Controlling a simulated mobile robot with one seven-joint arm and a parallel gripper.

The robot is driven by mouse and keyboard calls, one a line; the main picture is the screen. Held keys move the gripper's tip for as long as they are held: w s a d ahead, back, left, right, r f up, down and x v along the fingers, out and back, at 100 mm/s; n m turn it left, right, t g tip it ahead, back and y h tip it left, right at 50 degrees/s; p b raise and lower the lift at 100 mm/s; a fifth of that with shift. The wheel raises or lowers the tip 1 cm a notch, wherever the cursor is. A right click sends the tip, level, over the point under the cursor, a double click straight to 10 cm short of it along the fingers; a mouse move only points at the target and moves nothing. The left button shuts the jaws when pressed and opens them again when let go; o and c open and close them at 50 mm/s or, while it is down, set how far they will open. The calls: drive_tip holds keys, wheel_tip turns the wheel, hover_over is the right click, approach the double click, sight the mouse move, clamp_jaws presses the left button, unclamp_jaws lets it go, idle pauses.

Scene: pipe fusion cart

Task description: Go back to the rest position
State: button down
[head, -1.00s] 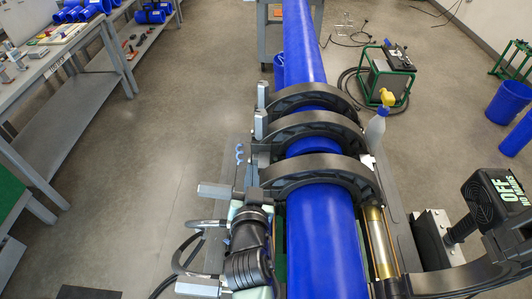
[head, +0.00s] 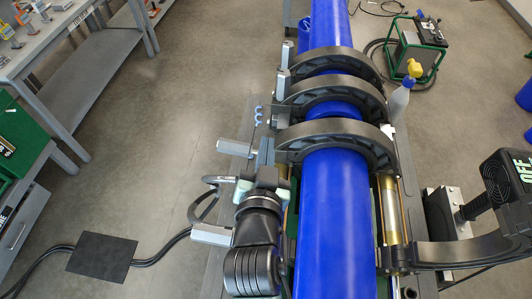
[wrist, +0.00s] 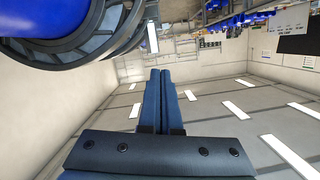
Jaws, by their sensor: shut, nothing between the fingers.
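My gripper (head: 265,152) is at the end of my arm, left of the long blue pipe (head: 336,225) and near the black ring clamps (head: 335,140) in the head view. In the wrist view my gripper (wrist: 164,75) shows two dark blue fingers lying together with nothing between them.
Metal clamp handles (head: 212,235) stick out close to my arm. A black heater marked OFF (head: 505,175) stands at right. A black plate (head: 103,257) with cables lies on the floor at left. A workbench (head: 60,45) stands upper left. Open floor lies between.

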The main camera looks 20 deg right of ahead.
drive_tip(key=shift+s+a+r, duration=0.1)
drive_tip(key=shift+s+a, duration=0.05)
drive_tip(key=shift+s, duration=0.3)
drive_tip(key=w+a+r+n+t+y, duration=0.1)
drive_tip(key=w+a+r+n+y, duration=0.2)
drive_tip(key=r, duration=0.7)
drive_tip(key=w+a+r+n+t+y, duration=0.25)
drive_tip(key=w+a+r, duration=0.2)
drive_tip(key=r, duration=0.65)
drive_tip(key=s+r+t+b, duration=0.1)
drive_tip(key=s+r+t, duration=0.3)
drive_tip(key=r, duration=0.8)
drive_tip(key=s+a+r+n+t+b, duration=0.1)
drive_tip(key=s+r+t, duration=0.4)
drive_tip(key=s+r, duration=0.4)
wheel_tip(320, 180, up, 3)
drive_tip(key=shift+s+f, duration=0.15)
drive_tip(key=shift+t+h, duration=0.25)
